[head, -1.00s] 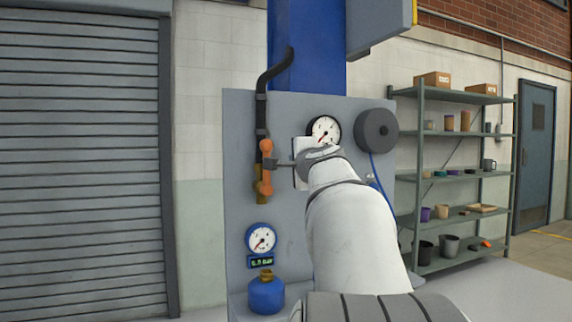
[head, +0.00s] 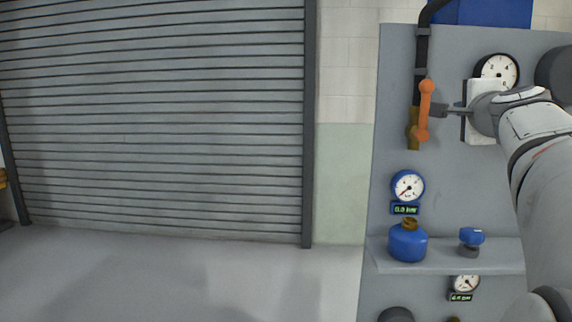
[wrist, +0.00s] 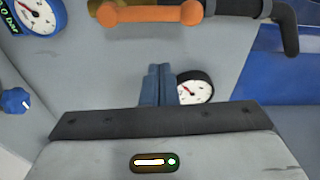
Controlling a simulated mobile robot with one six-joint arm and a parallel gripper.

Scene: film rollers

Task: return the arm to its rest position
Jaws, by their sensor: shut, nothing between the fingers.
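My gripper (head: 438,110) is at the upper right of the head view, with its fingers pointing left. It is beside the orange lever handle (head: 425,112) on the grey panel (head: 395,130). The wrist view shows the two blue-grey fingers (wrist: 158,84) together with nothing between them. The orange handle (wrist: 150,14) lies beyond the fingertips in that view, with a visible gap in the picture. My pale arm reaches in from the right edge. Its base end is out of view.
A blue gauge (head: 408,186) with a small display hangs on the panel. A blue bottle (head: 407,242) and a blue-topped knob (head: 471,240) are on a ledge (head: 440,262). A white-faced gauge (head: 498,70) is behind my wrist. A roller shutter (head: 150,110) and bare floor (head: 150,275) fill the left.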

